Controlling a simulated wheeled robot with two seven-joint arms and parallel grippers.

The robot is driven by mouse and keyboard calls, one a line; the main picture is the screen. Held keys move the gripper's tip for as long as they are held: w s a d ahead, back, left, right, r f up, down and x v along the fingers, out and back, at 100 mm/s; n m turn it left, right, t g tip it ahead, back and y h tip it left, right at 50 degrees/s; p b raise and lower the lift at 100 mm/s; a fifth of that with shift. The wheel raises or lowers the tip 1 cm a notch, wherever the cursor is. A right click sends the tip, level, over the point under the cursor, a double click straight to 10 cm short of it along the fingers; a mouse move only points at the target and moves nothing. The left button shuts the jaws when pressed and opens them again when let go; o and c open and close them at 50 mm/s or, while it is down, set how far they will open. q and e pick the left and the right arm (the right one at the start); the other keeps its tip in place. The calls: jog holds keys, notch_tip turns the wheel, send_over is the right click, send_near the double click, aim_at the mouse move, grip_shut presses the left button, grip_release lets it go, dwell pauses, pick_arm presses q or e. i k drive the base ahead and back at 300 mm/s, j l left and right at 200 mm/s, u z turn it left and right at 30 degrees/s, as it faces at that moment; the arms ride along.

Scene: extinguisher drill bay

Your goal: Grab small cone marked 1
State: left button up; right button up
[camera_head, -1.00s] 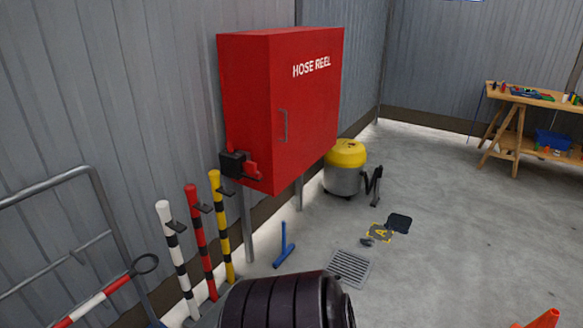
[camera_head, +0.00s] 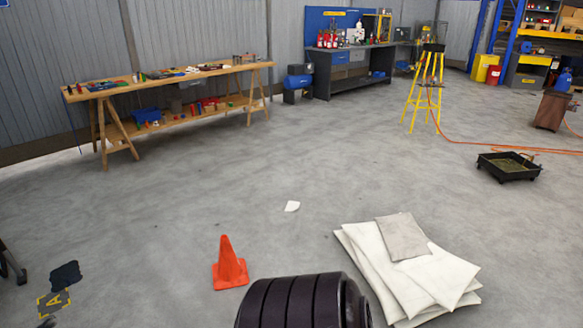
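An orange cone (camera_head: 229,266) stands upright on the concrete floor, left of centre in the head view. No number can be read on the side that faces me. A dark ribbed part of my own body fills the bottom centre, close to the right of the cone in the picture. Neither of my grippers is in view.
White sheets (camera_head: 365,262) with a grey pad lie right of the cone. A wooden workbench (camera_head: 165,90) stands at the back left.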

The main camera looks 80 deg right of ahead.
aim_at(231, 271)
jog(key=z, duration=2.1)
jog(key=i, duration=0.1)
jog(key=z, duration=0.05)
